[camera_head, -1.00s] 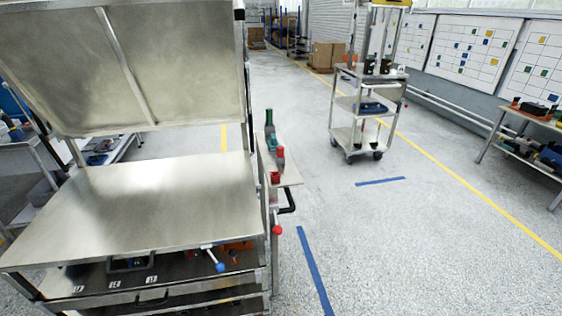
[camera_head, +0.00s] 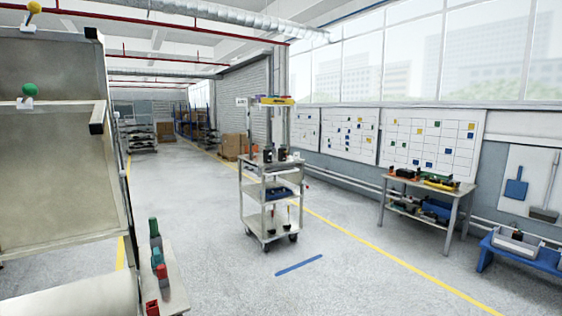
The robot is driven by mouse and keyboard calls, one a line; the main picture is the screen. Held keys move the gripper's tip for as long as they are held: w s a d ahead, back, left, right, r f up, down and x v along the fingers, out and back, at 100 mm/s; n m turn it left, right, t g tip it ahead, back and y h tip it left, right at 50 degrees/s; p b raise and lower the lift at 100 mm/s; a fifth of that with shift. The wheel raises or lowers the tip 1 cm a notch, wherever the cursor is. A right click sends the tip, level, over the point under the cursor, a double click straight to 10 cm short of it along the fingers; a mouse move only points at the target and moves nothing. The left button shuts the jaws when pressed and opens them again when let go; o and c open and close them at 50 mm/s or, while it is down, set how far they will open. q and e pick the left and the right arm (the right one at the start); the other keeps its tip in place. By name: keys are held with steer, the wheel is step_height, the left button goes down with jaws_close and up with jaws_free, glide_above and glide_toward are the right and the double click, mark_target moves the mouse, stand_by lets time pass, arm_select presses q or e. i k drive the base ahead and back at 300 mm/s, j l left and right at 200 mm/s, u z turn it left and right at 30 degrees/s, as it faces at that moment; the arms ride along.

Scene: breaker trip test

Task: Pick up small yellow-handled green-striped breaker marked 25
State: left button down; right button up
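I cannot make out a small yellow-handled, green-striped breaker marked 25 anywhere in the head view. Neither of my grippers is in view. On the narrow side shelf (camera_head: 174,284) at the lower left stand a dark green item (camera_head: 154,232), a teal and red item (camera_head: 160,264) and a red item (camera_head: 152,307). They are too small to identify.
A metal shelf cart (camera_head: 268,229) stands mid-floor. A worktable (camera_head: 425,192) with tools is at the right, with a blue bench (camera_head: 520,255) nearer. A large metal panel (camera_head: 50,150) blocks the left.

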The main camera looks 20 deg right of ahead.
mark_target(282, 157)
steer(key=i+l+z, duration=0.25)
steer(key=i+l, duration=1.05)
steer(key=i+j, duration=0.1)
steer(key=i, duration=0.45)
steer(key=i+j+z, duration=0.15)
steer(key=i, duration=0.35)
steer(key=i+j, duration=0.1)
steer(key=i, duration=0.45)
steer(key=i+j+z, duration=0.15)
steer(key=i, duration=0.35)
